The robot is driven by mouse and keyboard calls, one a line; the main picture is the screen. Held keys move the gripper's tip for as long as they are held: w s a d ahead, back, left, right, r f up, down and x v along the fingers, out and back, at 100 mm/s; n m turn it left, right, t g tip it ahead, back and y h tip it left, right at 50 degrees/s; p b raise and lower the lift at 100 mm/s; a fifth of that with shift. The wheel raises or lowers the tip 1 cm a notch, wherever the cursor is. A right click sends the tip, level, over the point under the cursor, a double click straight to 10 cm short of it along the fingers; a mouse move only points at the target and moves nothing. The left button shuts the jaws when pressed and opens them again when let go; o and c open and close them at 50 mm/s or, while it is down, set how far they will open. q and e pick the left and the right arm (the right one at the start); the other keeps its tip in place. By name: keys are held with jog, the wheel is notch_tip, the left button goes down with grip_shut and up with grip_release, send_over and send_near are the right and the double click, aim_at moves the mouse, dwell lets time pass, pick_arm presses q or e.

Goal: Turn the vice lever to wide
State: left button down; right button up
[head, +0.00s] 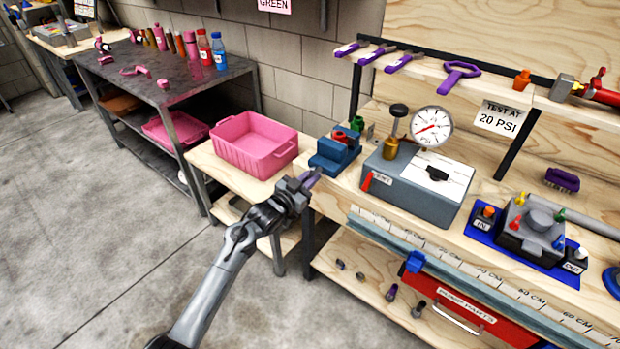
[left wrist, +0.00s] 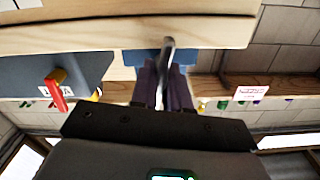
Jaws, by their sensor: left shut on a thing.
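The blue vice (head: 335,154) stands at the left end of the wooden bench, with a red and a green part showing by its top. My left gripper (head: 308,181) is at the vice's front side, its purple fingertips pointing toward it. In the left wrist view the dark grey vice lever (left wrist: 168,52) runs between the two purple fingers (left wrist: 165,88), which are shut on it. The blue body of the vice (left wrist: 148,57) shows partly behind them. In the head view the lever is mostly hidden by the gripper. My right gripper is not in view.
Right of the vice stands a grey box (head: 418,185) with a gauge (head: 431,127) and a red lever (head: 366,182). A pink bin (head: 254,143) sits on a lower stand to the left. A ruled strip (head: 450,262) lines the bench front.

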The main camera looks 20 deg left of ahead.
pick_arm(q)
jog(key=shift+r+n+p, duration=0.2)
jog(key=shift+n+p, duration=0.6)
jog(key=shift+p, duration=0.3)
jog(key=n+p, duration=0.2)
jog(key=shift+p, duration=0.3)
jog(key=n+p, duration=0.3)
jog(key=n, duration=0.2)
jog(key=n+p, duration=0.2)
jog(key=n, duration=0.3)
jog(key=shift+f+n+p, duration=0.1)
jog(key=shift+n+p, duration=0.2)
jog(key=shift+p, duration=0.05)
jog(key=n+p, duration=0.1)
jog(key=n, duration=0.2)
jog(key=shift+f+n+p, duration=0.1)
jog(key=shift+n+p, duration=0.2)
jog(key=shift+n, duration=1.3)
